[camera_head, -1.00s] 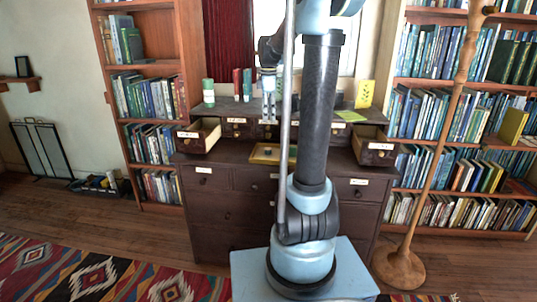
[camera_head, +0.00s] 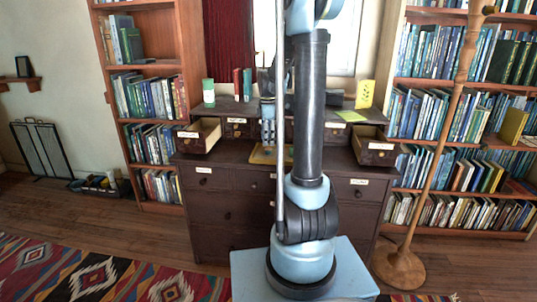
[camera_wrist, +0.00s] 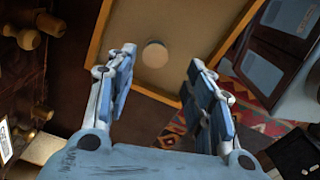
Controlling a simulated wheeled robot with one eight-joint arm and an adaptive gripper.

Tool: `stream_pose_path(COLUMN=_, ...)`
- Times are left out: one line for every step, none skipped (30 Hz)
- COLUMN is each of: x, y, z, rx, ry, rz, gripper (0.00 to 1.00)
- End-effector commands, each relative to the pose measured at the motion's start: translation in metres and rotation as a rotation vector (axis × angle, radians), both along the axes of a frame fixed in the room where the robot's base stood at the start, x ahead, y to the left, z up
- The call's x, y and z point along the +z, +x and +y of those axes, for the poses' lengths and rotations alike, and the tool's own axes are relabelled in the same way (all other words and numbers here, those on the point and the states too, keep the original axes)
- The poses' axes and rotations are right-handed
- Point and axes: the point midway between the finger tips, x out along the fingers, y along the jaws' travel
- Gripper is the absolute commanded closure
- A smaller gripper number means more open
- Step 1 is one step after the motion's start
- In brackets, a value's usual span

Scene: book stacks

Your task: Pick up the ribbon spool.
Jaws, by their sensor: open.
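A small pale round thing (camera_wrist: 155,54), probably the ribbon spool, lies in the shallow wood-rimmed tray (camera_wrist: 98,32) in the wrist view. Its ribbon and side cannot be made out. The tray (camera_head: 258,157) also shows on the desk in the head view, partly behind my arm; the round thing is not distinct there. My gripper (camera_wrist: 162,62) is open and empty, with its two fingers apart on either side of the round thing in the picture. In the head view my gripper (camera_head: 268,138) points down above the tray.
Open drawers stick out at the left (camera_head: 200,136) and right (camera_head: 374,148) of the desk. A green cylinder (camera_head: 208,92), upright books (camera_head: 242,86) and a yellow card (camera_head: 365,94) stand on the upper shelf. A wooden stand (camera_head: 437,150) rises at the right.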

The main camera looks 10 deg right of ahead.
Motion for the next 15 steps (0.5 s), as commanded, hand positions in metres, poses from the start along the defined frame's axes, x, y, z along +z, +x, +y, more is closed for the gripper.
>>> stream_pose_path(x=-0.003, y=0.0, z=0.0, rx=0.0, ry=0.0, rz=0.0, gripper=0.52)
stream_pose_path(x=-0.005, y=0.0, z=0.0, rx=0.0, ry=0.0, rz=0.0, gripper=0.52)
stream_pose_path(x=-0.006, y=0.0, z=0.0, rx=0.0, ry=0.0, rz=0.0, gripper=0.52)
stream_pose_path(x=-0.007, y=0.0, z=0.0, rx=0.0, ry=0.0, rz=0.0, gripper=0.52)
stream_pose_path(x=-0.008, y=0.0, z=0.0, rx=0.0, ry=0.0, rz=0.0, gripper=0.52)
stream_pose_path(x=-0.01, y=0.001, z=-0.001, rx=0.0, ry=0.0, rz=0.0, gripper=0.52)
stream_pose_path(x=-0.012, y=0.001, z=-0.001, rx=-0.001, ry=0.0, rz=0.0, gripper=0.52)
stream_pose_path(x=-0.015, y=0.002, z=-0.001, rx=-0.001, ry=0.0, rz=0.0, gripper=0.52)
stream_pose_path(x=-0.02, y=0.004, z=-0.002, rx=-0.001, ry=0.0, rz=0.0, gripper=0.52)
stream_pose_path(x=-0.024, y=0.004, z=-0.002, rx=-0.001, ry=0.0, rz=0.0, gripper=0.52)
stream_pose_path(x=-0.028, y=0.005, z=-0.003, rx=-0.001, ry=0.0, rz=0.0, gripper=0.52)
stream_pose_path(x=-0.033, y=0.007, z=-0.003, rx=-0.001, ry=0.0, rz=0.0, gripper=0.52)
stream_pose_path(x=-0.036, y=0.008, z=-0.004, rx=-0.001, ry=0.0, rz=0.0, gripper=0.52)
stream_pose_path(x=-0.04, y=0.008, z=-0.004, rx=-0.001, ry=0.0, rz=0.0, gripper=0.52)
stream_pose_path(x=-0.045, y=0.008, z=-0.004, rx=-0.001, ry=0.0, rz=0.0, gripper=0.52)
